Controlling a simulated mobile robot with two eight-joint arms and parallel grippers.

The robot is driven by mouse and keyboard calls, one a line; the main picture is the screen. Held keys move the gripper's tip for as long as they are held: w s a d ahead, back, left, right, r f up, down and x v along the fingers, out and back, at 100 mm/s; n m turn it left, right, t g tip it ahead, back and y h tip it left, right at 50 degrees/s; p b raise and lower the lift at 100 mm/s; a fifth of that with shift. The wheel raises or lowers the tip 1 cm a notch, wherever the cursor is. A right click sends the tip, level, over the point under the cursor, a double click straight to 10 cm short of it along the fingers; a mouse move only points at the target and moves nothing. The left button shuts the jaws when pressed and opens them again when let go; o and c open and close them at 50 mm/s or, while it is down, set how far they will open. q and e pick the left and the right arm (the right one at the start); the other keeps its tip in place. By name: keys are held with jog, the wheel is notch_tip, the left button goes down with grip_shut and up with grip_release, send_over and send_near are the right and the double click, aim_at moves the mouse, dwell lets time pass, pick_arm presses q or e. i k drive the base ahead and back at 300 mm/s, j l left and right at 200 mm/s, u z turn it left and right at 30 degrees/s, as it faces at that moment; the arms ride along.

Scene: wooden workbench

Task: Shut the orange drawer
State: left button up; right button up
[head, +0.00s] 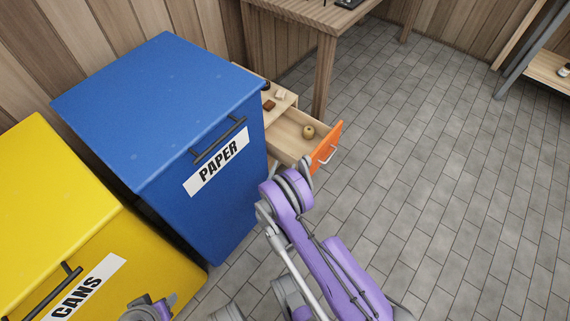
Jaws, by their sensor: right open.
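The orange drawer (326,149) stands pulled out of a light wooden cabinet, part of which is hidden behind the blue bin. Its front is orange with a pale handle (328,154), and its inside is pale wood. A small round tan object (308,132) lies in the drawer. My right gripper (306,164) is open, just below and in front of the drawer front's near end. Whether it touches the drawer I cannot tell. My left gripper (153,307) shows only in part at the bottom edge, and its fingers are unclear.
A blue PAPER bin (150,100) stands close left of the drawer, with a yellow CANS bin (55,200) further left. Small blocks (272,99) lie on a wooden surface behind the drawer. A wooden table (310,25) stands beyond. The tiled floor (440,170) to the right is clear.

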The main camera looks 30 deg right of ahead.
aim_at(284, 137)
jog(key=z, duration=1.4)
